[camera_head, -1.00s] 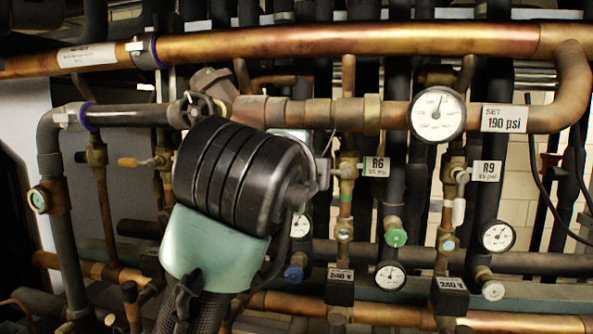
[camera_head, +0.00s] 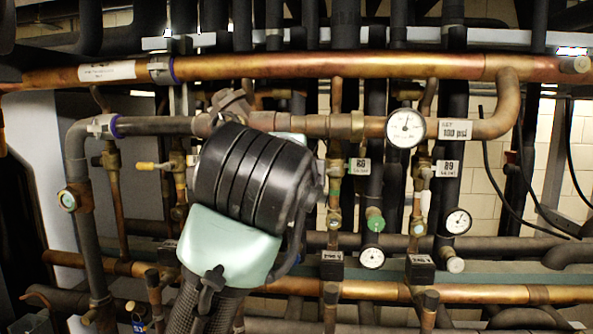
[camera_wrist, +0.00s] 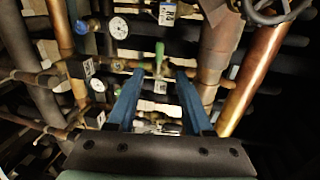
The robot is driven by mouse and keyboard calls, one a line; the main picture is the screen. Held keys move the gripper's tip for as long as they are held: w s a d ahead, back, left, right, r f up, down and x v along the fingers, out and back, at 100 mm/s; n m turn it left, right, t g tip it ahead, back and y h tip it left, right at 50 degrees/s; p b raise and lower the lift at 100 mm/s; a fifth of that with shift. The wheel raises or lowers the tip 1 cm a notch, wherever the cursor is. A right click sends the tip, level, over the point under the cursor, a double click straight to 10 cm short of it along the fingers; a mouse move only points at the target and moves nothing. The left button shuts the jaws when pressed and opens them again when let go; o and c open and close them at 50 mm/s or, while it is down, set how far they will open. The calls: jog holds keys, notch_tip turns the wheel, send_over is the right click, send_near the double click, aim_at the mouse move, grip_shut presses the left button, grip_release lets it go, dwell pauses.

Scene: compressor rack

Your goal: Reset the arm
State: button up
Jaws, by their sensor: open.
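My arm, with a black ribbed wrist and a pale green link, stands in front of the left middle of the pipe rack in the head view. It hides part of the valves and pipes behind it, and my fingers do not show there. In the wrist view my gripper (camera_wrist: 160,80) shows two blue fingers spread apart with nothing held between them. Beyond the fingertips is a green valve handle (camera_wrist: 159,52); I cannot tell how far off it is.
A long copper pipe (camera_head: 400,66) runs across the top. A large pressure gauge (camera_head: 405,128) sits beside a psi label (camera_head: 455,129). In the wrist view a copper pipe (camera_wrist: 252,80) and handwheel (camera_wrist: 275,8) lie right.

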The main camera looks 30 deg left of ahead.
jog(key=shift+s, duration=0.1)
jog(key=d+r+n+t+h+b, duration=0.2)
jog(key=d+n+t+h+b, duration=0.3)
jog(key=d, duration=1.1)
jog(key=s+d+n+t+h+b, duration=0.1)
jog(key=s+d+n+t+b, duration=0.1)
jog(key=s+d+n+t, duration=0.6)
jog(key=s+d+r, duration=0.1)
jog(key=s+d, duration=0.1)
jog(key=s, duration=0.4)
jog(key=shift+s+h, duration=0.3)
jog(key=shift+d, duration=0.1)
